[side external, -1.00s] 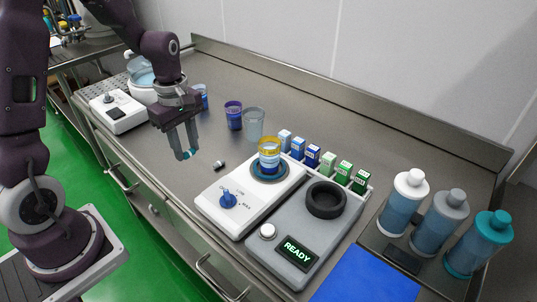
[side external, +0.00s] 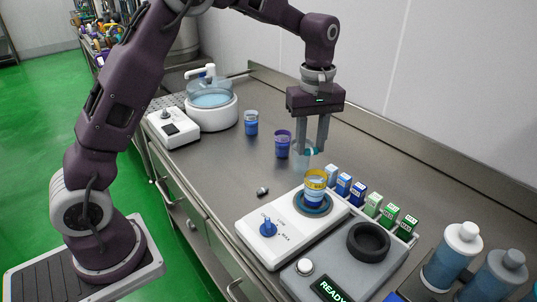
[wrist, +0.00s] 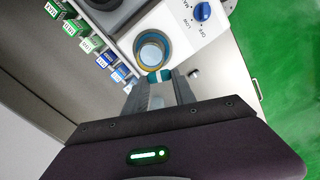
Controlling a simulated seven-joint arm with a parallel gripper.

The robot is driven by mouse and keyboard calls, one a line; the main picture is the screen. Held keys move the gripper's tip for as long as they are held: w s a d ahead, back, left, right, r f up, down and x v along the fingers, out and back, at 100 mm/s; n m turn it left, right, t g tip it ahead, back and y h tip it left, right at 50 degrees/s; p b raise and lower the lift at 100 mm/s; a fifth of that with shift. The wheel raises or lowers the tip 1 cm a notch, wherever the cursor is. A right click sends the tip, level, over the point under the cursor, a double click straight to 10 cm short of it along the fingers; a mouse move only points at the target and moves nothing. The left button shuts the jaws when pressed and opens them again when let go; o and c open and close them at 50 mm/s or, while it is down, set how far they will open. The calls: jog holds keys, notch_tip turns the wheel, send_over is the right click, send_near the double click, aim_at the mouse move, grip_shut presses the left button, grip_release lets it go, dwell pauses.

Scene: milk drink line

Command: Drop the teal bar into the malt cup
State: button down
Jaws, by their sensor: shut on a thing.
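My gripper (side external: 314,150) is shut on the teal bar (side external: 315,151), a small bar with a white middle, seen between the fingertips in the wrist view (wrist: 159,76). The bar shows in front of or over the clear cup (side external: 302,160); its exact height above the rim is unclear. A yellow-rimmed cup (side external: 315,187) stands on the white stirrer plate, just past the bar in the wrist view (wrist: 151,53). A purple-rimmed cup (side external: 282,146) and a blue cup (side external: 251,124) stand farther left. I cannot read which cup is malt.
The white stirrer (side external: 275,236) has a blue knob. Beside it is a grey scale with a black ring (side external: 368,241). A row of small blue and green boxes (side external: 373,205) stands behind. A small dark bar (side external: 262,191) lies on the counter. Bottles (side external: 455,255) stand at right.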

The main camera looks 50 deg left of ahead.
jog(key=shift+w+d+f+m, duration=0.2)
jog(key=shift+d+f, duration=0.3)
jog(key=shift+f, duration=0.35)
jog(key=shift+w+d+f+m, duration=0.1)
jog(key=shift+w+d+f, duration=0.1)
jog(key=shift+d+f, duration=0.45)
jog(key=shift+a+f, duration=0.15)
jog(key=c, duration=0.9)
grip_release()
jog(key=shift+c, duration=0.2)
jog(key=s+a+r+m+t, duration=0.1)
jog(key=s+r+m, duration=0.1)
jog(key=s+r, duration=0.45)
jog(key=s+r+m+t, duration=0.15)
jog(key=s+r, duration=0.25)
jog(key=r, duration=0.5)
jog(key=s+a+f+m+t, duration=0.1)
jog(key=s+f+m+t, duration=0.2)
jog(key=s+m, duration=0.6)
jog(key=s, duration=1.1)
